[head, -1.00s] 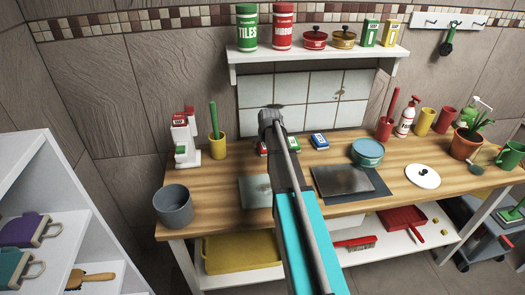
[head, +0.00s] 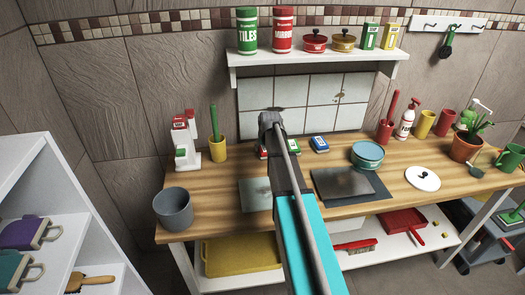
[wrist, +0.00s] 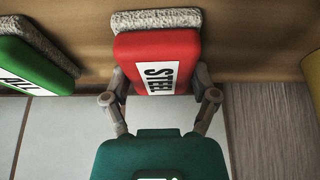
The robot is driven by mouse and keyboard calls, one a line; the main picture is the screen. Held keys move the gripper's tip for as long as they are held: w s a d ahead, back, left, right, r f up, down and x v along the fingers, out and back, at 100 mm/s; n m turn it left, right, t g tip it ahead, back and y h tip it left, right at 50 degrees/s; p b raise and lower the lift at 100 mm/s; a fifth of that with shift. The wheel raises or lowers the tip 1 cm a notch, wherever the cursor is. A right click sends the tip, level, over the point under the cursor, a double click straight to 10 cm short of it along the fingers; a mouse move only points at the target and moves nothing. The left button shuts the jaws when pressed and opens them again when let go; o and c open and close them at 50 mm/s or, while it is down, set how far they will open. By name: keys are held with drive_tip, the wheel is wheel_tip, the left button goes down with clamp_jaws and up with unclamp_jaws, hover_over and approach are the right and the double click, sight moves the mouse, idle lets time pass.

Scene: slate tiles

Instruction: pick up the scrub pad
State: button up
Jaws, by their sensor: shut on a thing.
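A red scrub pad (wrist: 157,58) with a white STEEL label and a rough grey scrubbing layer is between my gripper's fingers (wrist: 159,88) in the wrist view. The gripper is shut on its red body. The grey layer faces the wooden counter; I cannot tell whether it touches it. In the head view a bit of the red pad (head: 262,151) shows beside my arm, which hides the gripper. A similar green pad (wrist: 32,66) is beside it, apart from the fingers; it also shows in the head view (head: 291,148).
A blue block (head: 319,144) lies right of the green pad. A grey pot (head: 173,210) is at the counter's front left. A shelf (head: 315,62) hangs above.

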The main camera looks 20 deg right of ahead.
sight(264, 147)
drive_tip(key=shift+r, duration=0.15)
wheel_tip(264, 147, up, 3)
drive_tip(key=p, duration=0.3)
drive_tip(key=s+d+r+p, duration=0.5)
drive_tip(key=s+r+p, duration=0.4)
drive_tip(key=s, duration=0.4)
drive_tip(key=shift+d+r+p, duration=0.2)
drive_tip(key=shift+r+p, duration=0.15)
drive_tip(key=shift+p, duration=0.15)
drive_tip(key=o, duration=0.4)
drive_tip(key=shift+c, duration=0.2)
drive_tip(key=c, duration=0.3)
drive_tip(key=shift+a, duration=0.1)
